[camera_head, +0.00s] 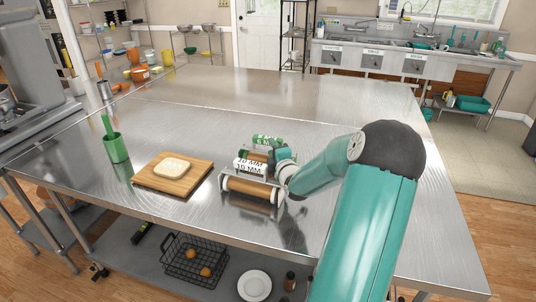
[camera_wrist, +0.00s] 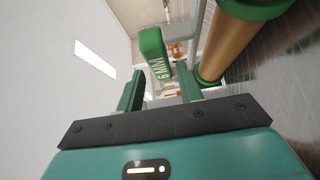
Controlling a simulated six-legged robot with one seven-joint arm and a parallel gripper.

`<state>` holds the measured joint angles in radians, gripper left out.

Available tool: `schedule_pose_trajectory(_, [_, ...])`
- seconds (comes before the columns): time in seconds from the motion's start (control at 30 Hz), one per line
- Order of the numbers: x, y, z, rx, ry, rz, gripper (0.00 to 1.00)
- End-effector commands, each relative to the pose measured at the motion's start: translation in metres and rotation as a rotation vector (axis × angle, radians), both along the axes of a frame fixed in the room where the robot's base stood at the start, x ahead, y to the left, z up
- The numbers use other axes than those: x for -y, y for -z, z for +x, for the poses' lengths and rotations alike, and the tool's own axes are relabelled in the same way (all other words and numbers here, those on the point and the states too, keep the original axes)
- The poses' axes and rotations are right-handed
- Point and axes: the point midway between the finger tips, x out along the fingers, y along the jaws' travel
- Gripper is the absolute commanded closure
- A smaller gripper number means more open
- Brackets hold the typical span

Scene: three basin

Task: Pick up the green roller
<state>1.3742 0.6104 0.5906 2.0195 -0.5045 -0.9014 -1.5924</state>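The green roller (camera_wrist: 228,40) has a wooden barrel with green end rings and fills the upper right of the wrist view. A green piece (camera_wrist: 153,48) marked "6 MM" stands beside it. In the head view, the green marked piece (camera_head: 268,140) shows at the back of the roller group, and my arm partly covers that area. My gripper (camera_wrist: 160,85) has its two fingers apart with nothing held between them. The green roller is to the right of the fingers, not between them. In the head view, my gripper's hand (camera_head: 284,156) is at the right end of the rollers.
A white-ended wooden roller (camera_head: 250,188) and a white "10 MM" piece (camera_head: 250,163) are in front of the green one. A cutting board (camera_head: 150,180) with dough (camera_head: 172,168) and a green cup (camera_head: 115,148) are left.

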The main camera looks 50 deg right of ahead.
Motion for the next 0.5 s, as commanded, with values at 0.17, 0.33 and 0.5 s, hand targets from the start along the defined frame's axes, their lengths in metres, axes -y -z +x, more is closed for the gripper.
schedule_pose_trajectory(0.17, [0.011, -0.001, 0.020, 0.002, -0.001, 0.000, 0.64])
schedule_pose_trajectory(0.33, [0.018, -0.001, 0.033, 0.001, -0.002, 0.000, 0.64])
schedule_pose_trajectory(0.5, [0.030, -0.001, 0.055, 0.003, -0.003, 0.002, 0.64])
